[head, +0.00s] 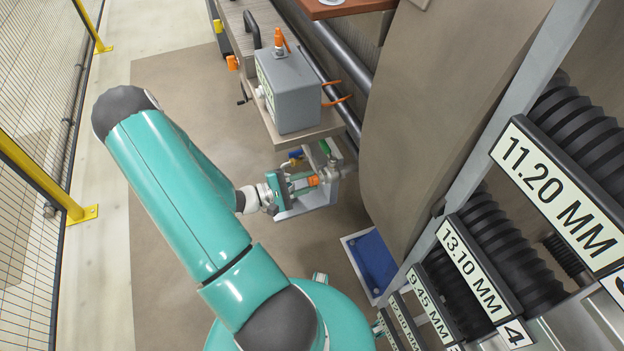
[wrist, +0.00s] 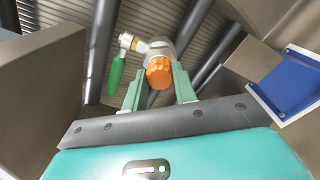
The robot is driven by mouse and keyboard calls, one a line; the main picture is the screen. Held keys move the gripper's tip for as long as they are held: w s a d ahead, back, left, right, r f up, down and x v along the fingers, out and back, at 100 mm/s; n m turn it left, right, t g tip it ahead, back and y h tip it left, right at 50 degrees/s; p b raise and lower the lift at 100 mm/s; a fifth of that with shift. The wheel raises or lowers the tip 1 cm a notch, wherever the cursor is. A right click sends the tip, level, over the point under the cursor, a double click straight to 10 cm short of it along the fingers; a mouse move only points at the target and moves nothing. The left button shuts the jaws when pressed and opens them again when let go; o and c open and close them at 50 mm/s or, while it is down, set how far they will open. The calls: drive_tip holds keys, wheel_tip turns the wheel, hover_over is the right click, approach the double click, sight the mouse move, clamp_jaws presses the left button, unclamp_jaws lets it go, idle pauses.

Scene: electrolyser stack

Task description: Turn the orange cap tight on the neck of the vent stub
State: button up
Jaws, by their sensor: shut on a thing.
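The orange cap (wrist: 158,74) sits between the two teal fingers of my gripper (wrist: 157,82) in the wrist view, at the end of the grey vent stub (wrist: 162,48). My gripper is shut on the cap. The cap also shows small in the head view (head: 313,181), with my gripper reaching it from the left. The cap hides the neck and thread, so I cannot tell how far it is screwed on.
A green-handled valve (wrist: 115,76) stands left of the stub. A grey box (head: 290,92) sits on the bench above. A blue tray (head: 374,262) lies at lower right. Large ribbed stack parts (head: 490,262) fill the right side. A mesh fence (head: 42,120) stands left.

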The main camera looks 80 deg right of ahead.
drive_tip(key=shift+m, duration=1.2)
drive_tip(key=shift+m, duration=0.8)
drive_tip(key=o, duration=1.1)
drive_tip(key=v, duration=1.4)
